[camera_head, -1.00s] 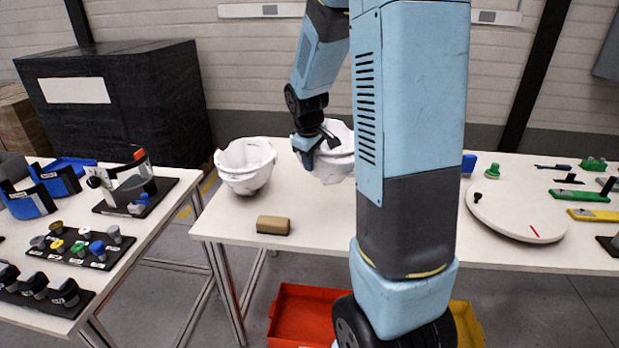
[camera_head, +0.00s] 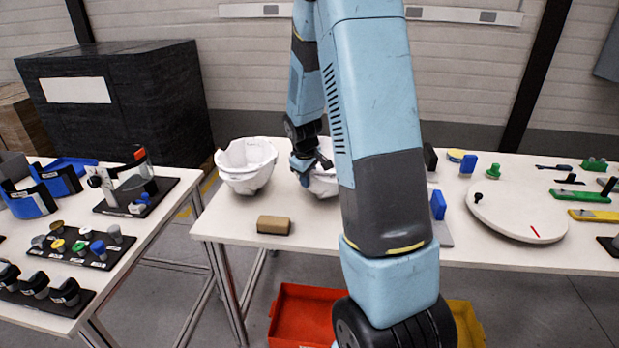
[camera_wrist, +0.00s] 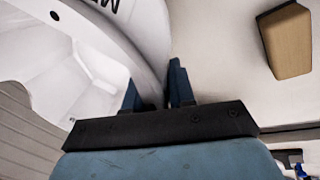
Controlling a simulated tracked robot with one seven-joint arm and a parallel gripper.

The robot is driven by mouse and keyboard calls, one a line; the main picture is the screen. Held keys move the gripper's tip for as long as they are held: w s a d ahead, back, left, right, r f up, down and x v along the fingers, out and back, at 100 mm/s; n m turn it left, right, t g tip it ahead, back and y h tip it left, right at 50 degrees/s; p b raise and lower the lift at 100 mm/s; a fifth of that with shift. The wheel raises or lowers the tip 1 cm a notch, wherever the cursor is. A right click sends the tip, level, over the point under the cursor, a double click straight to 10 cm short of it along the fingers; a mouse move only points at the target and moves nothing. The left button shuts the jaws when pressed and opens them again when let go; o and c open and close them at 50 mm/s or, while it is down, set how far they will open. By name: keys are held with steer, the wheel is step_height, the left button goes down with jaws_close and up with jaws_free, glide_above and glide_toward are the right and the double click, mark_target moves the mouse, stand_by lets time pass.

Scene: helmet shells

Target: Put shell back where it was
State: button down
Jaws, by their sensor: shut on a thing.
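A white helmet shell (camera_head: 321,186) is at the back of the middle table, partly hidden behind my arm. My gripper (camera_head: 304,172) is shut on its left rim. In the wrist view, my gripper (camera_wrist: 156,92) has one blue finger inside and one outside the rim of the held shell (camera_wrist: 150,30), which shows dark print. The shell is low over the tabletop; I cannot tell whether it touches. A second white shell (camera_head: 245,166) stands open side up to its left, with a small gap between it and my gripper.
A brown block (camera_head: 273,225) lies in front of the shells; it also shows in the wrist view (camera_wrist: 288,40). A white turntable (camera_head: 515,210) stands to the right. A red bin (camera_head: 300,315) is under the table. The tabletop (camera_head: 225,222) around the block is clear.

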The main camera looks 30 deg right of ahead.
steer(key=c, duration=0.9)
jaws_free()
steer(key=shift+c, duration=0.2)
steer(key=shift+r, duration=0.1)
steer(key=s+a+r+m+t, duration=0.1)
steer(key=s+a+r, duration=0.3)
steer(key=s+r, duration=0.5)
steer(key=s+a+r+m+t, duration=0.15)
steer(key=s+a+r, duration=0.35)
steer(key=r, duration=0.8)
steer(key=s+a+r+m+y, duration=0.1)
steer(key=s, duration=0.7)
steer(key=s+a+r+m+y, duration=0.1)
steer(key=s+a+r+m, duration=0.1)
steer(key=s, duration=0.6)
steer(key=shift+a+r+t, duration=0.15)
steer(key=shift+r+t, duration=0.05)
steer(key=shift+t, duration=0.15)
